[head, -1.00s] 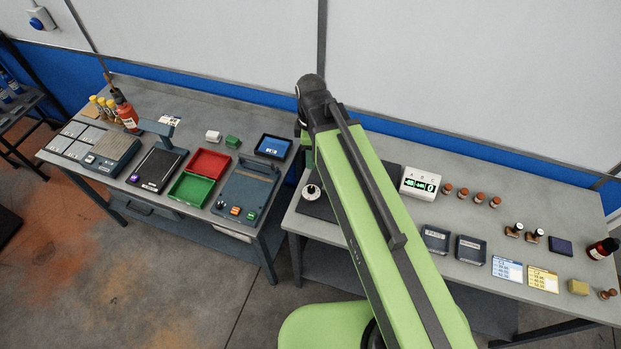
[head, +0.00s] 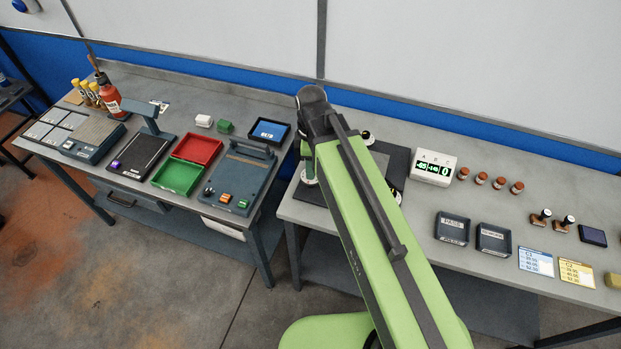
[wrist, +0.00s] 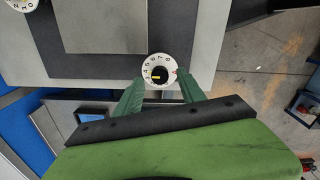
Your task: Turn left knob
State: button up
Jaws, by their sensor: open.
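In the wrist view a white round knob (wrist: 158,70) with dark numerals and a yellow pointer mark sits at the edge of a dark plate. My gripper (wrist: 160,76) is open, with one green finger on each side of the knob's near part. I cannot tell whether the fingers touch it. A second white dial (wrist: 20,4) is cut off at the top left. In the head view a white knob (head: 309,172) shows left of my arm, at the bench's left end, partly hidden. Another knob (head: 367,137) shows behind my arm. My arm hides the gripper there.
A gap separates this bench from the left bench with red and green trays (head: 198,149).

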notch_tip(320, 180, down, 2)
jog(key=shift+b, duration=0.4)
jog(key=shift+r, duration=0.1)
jog(key=shift+c, duration=0.4)
grip_shut()
jog(key=shift+m, duration=2.8)
jog(key=shift+s, duration=0.1)
